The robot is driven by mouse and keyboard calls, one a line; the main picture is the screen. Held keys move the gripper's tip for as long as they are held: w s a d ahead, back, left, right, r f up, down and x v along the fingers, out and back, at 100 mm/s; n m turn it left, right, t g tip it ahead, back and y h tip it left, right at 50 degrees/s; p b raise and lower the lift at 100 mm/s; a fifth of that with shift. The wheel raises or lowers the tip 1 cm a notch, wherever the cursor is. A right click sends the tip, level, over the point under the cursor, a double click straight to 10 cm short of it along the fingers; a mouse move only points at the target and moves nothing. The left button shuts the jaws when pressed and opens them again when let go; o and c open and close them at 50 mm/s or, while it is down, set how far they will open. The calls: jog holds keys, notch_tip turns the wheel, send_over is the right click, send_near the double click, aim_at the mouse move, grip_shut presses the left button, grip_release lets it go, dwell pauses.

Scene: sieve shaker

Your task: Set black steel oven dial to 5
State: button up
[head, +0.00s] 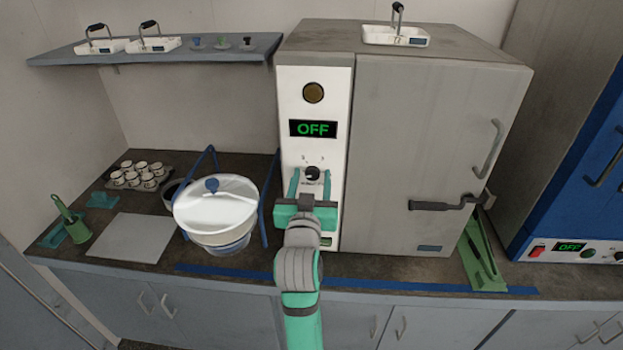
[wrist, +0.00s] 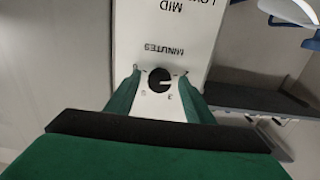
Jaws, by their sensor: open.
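The grey steel oven (head: 430,140) stands on the counter with its door shut and a white control panel (head: 293,110) on its left side. The panel's display (head: 313,128) reads OFF in green. The black dial (head: 313,172) sits low on the panel; it also shows in the wrist view (wrist: 160,80), with a pale pointer line on its face. My gripper (head: 312,185) is open, its two green fingers on either side of the dial. I cannot tell whether the fingers touch it. Most of the numbers round the dial are small or hidden.
A white lidded pot (head: 215,205) with blue handles stands just left of the panel. A green stand (head: 482,255) leans by the oven's right side. A blue appliance (head: 580,170) stands at the far right. A shelf (head: 75,53) holds white trays at upper left.

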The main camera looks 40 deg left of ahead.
jog(key=shift+w, duration=0.1)
jog(key=c, duration=1)
jog(key=shift+c, duration=0.2)
